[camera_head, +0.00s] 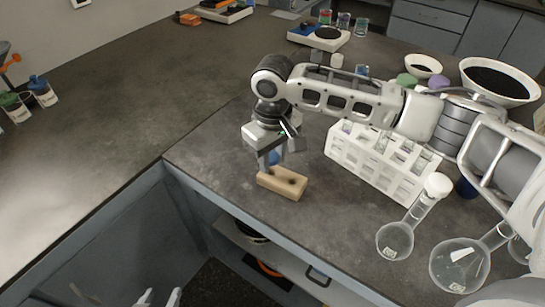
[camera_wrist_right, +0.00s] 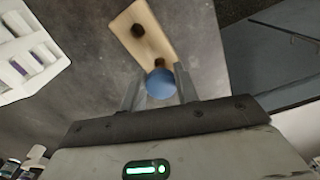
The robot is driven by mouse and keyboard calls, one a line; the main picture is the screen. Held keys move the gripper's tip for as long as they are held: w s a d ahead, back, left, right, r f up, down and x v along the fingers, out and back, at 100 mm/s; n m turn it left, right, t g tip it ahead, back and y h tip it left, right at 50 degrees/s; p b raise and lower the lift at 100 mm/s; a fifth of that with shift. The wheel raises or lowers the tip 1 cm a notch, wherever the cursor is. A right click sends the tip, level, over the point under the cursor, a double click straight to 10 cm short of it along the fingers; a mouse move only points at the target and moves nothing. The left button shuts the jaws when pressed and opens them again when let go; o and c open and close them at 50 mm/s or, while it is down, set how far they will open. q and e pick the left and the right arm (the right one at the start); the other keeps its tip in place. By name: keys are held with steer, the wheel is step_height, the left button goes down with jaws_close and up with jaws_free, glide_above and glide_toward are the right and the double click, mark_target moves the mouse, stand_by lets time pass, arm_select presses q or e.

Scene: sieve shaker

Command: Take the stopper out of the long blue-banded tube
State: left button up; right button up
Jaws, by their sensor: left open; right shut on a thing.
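My right gripper (camera_head: 272,156) is shut on a blue rounded thing (camera_wrist_right: 160,84) that looks like a stopper; the blue also shows in the head view (camera_head: 275,158). It is just above the near end of a wooden block (camera_head: 283,184) with dark round holes, also in the right wrist view (camera_wrist_right: 146,32). Whether a tube is below the blue thing is hidden. The white rack (camera_head: 375,165) holds several clear tubes, and I cannot make out a long blue-banded one. My left gripper (camera_head: 158,299) is open and empty at the bottom edge, away from the counter.
Round flasks (camera_head: 395,241) stand right of the rack at the counter's front. A balance (camera_head: 325,36) stands at the back. The counter left of the block is clear.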

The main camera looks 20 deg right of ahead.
steer(key=shift+f+b, duration=0.3)
steer(key=shift+f, duration=0.15)
steer(key=shift+p, duration=0.45)
steer(key=shift+f, duration=0.1)
stand_by(0.3)
steer(key=shift+p, duration=0.5)
steer(key=shift+f+p, duration=0.2)
steer(key=shift+p, duration=0.1)
steer(key=shift+f, duration=0.3)
